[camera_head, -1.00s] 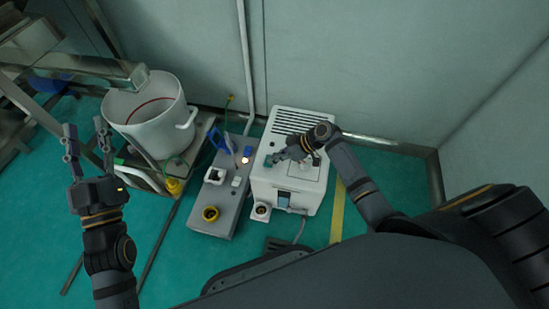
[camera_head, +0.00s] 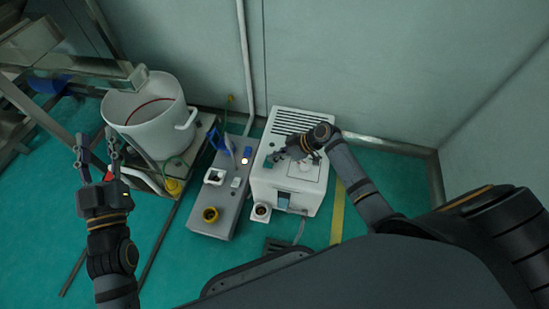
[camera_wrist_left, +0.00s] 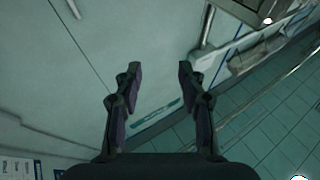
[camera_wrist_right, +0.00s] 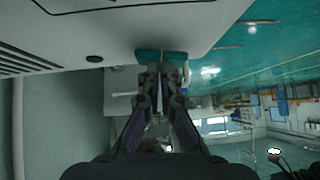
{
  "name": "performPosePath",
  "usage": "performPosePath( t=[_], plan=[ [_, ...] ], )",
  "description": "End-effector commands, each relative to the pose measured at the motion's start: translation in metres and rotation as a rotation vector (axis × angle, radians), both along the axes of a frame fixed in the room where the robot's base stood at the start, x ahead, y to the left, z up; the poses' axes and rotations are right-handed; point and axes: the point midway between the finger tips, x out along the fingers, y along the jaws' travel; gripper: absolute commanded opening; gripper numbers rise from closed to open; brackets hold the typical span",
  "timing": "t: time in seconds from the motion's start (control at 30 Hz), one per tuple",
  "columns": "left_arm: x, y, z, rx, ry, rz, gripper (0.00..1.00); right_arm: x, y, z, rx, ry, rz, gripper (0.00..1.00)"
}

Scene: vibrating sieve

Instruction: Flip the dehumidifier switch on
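The dehumidifier (camera_head: 285,200) is the white box with a slotted top, right of centre in the head view. A small teal part (camera_head: 269,160), perhaps its switch, sits on its left side; in the right wrist view the teal part (camera_wrist_right: 161,57) shows at the white edge. My right gripper (camera_head: 283,152) is over the box. Its fingers (camera_wrist_right: 160,70) are close together with their tips at the teal part; I cannot tell whether they touch it. My left gripper (camera_head: 97,142) is open and empty beside the white pot; its fingers are apart in the left wrist view (camera_wrist_left: 158,75).
A grey panel (camera_head: 214,222) with sockets, a yellow ring and a lit button stands left of the dehumidifier. A white pot (camera_head: 150,125) stands on a metal frame further left. Walls close in behind and to the right.

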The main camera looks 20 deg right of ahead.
Motion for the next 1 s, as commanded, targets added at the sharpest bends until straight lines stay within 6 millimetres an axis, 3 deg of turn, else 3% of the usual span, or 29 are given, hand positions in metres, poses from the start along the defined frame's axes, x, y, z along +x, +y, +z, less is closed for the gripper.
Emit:
performPosePath(
  t=[0.23, 0.47, 0.73, 1.0],
  plan=[
    [-0.002, 0.000, 0.011, 0.001, -0.040, 0.000, 0.40, -0.001, -0.001, -0.002, -0.004, 0.003, 0.000, 0.00],
    [-0.016, -0.001, 0.060, 0.005, -0.231, -0.002, 0.40, -0.002, -0.001, -0.002, -0.003, 0.004, 0.001, 0.00],
    [0.001, 0.000, -0.001, -0.001, 0.035, 0.000, 0.40, 0.001, 0.001, 0.009, -0.002, 0.003, -0.002, 0.00],
    [0.003, 0.000, -0.071, -0.006, 0.318, -0.003, 0.40, 0.003, 0.003, 0.019, -0.001, 0.001, -0.005, 0.00]
  ],
)
